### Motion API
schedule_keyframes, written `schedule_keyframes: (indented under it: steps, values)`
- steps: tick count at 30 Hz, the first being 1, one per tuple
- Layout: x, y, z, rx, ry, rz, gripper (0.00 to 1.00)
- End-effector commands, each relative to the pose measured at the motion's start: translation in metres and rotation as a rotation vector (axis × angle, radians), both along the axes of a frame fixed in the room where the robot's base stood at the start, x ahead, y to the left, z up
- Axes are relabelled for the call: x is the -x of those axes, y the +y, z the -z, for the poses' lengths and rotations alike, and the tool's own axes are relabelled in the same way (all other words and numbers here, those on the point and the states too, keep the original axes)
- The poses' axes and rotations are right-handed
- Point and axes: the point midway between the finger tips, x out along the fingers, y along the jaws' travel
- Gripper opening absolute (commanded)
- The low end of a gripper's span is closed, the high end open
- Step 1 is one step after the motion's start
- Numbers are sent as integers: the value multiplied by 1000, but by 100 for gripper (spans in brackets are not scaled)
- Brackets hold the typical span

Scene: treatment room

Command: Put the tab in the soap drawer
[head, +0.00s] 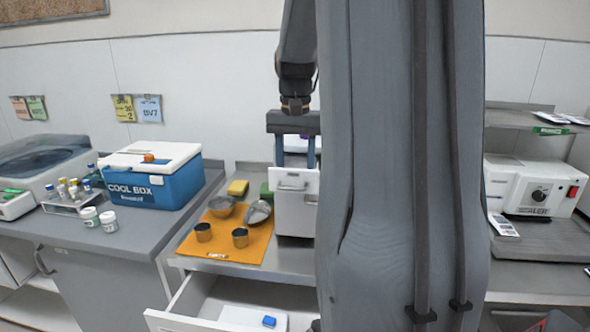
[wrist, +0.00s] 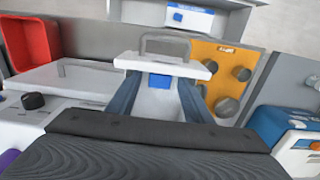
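My gripper (head: 297,160) points down over a white unit with a handled front (head: 297,210), which seems to be the soap drawer. In the wrist view its blue fingers (wrist: 161,98) stand well apart, with the handled white front (wrist: 165,64) just beyond them. A small blue block (wrist: 160,81) shows between the fingers, apart from both; I cannot tell if it is a tab or part of the drawer. Another small blue block (head: 269,321) lies on a white box in the open lower drawer; it also shows in the wrist view (wrist: 178,15).
An orange mat (head: 190,243) with metal bowls and cups lies left of the white unit. A blue cool box (head: 172,188) stands farther left. The open lower drawer (head: 185,302) juts out in front. My arm hides much of the counter's middle.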

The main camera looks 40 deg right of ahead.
Motion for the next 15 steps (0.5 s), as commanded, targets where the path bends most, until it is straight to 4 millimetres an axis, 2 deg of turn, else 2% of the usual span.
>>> schedule_keyframes:
  steps: [9,15]
  values:
    - [0,0,-4,1,-2,0,46]
    - [-2,-1,-29,3,-5,0,46]
